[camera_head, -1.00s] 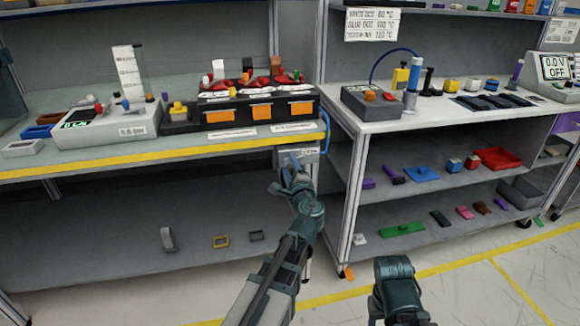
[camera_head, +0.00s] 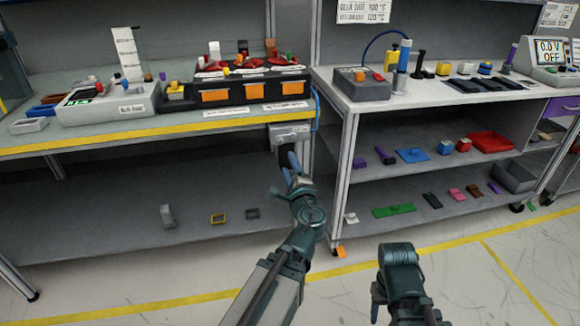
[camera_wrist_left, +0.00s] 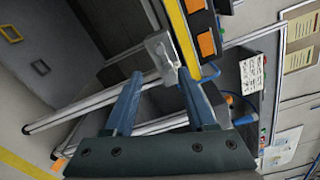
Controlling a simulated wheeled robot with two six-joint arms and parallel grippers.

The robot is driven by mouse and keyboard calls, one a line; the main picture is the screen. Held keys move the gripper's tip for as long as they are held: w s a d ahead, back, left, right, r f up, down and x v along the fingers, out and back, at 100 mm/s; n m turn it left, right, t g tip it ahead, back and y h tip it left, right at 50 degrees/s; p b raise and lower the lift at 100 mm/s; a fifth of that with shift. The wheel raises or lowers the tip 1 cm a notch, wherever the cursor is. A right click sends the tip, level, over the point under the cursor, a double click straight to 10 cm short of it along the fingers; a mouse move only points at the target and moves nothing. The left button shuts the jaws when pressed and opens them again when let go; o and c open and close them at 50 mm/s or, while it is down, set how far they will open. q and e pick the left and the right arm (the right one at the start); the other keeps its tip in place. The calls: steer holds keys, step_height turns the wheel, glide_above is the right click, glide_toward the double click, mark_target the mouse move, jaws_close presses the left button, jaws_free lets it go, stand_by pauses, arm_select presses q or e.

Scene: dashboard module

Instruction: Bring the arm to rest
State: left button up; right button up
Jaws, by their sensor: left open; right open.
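My left gripper (camera_head: 292,168) is open and empty in front of the left bench, just below its right front corner. In the left wrist view its two blue fingers (camera_wrist_left: 155,98) stand apart with nothing between them. A grey box (camera_head: 290,132) under the bench edge lies just beyond the fingertips; it also shows in the left wrist view (camera_wrist_left: 160,50). My right arm (camera_head: 400,275) is low at the bottom of the head view, over the floor. The fingertips of my right gripper are not visible.
The left bench has a yellow front edge (camera_head: 150,133) and carries a black module with orange labels (camera_head: 255,92). A white-topped cart (camera_head: 350,100) with loaded shelves stands to the right. A blue cable (camera_head: 315,108) hangs at the bench's right end. Floor in front is clear.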

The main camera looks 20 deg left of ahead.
arm_select(q)
steer(key=s+d+f+n+g+h, duration=0.2)
steer(key=s+d+f+n+g, duration=0.25)
steer(key=f, duration=0.35)
steer(key=s+d+f+n+g+h, duration=0.2)
steer(key=s+d+f+n+g, duration=0.25)
steer(key=f, duration=0.35)
steer(key=s+d+f+n+g+h, duration=0.2)
steer(key=s+d+f+g+h, duration=0.35)
steer(key=s+d, duration=0.7)
step_height(320, 180, up, 29)
steer(key=p, duration=2.9)
steer(key=shift+w+d, duration=0.15)
steer(key=shift+w, duration=0.2)
steer(key=shift+g, duration=0.25)
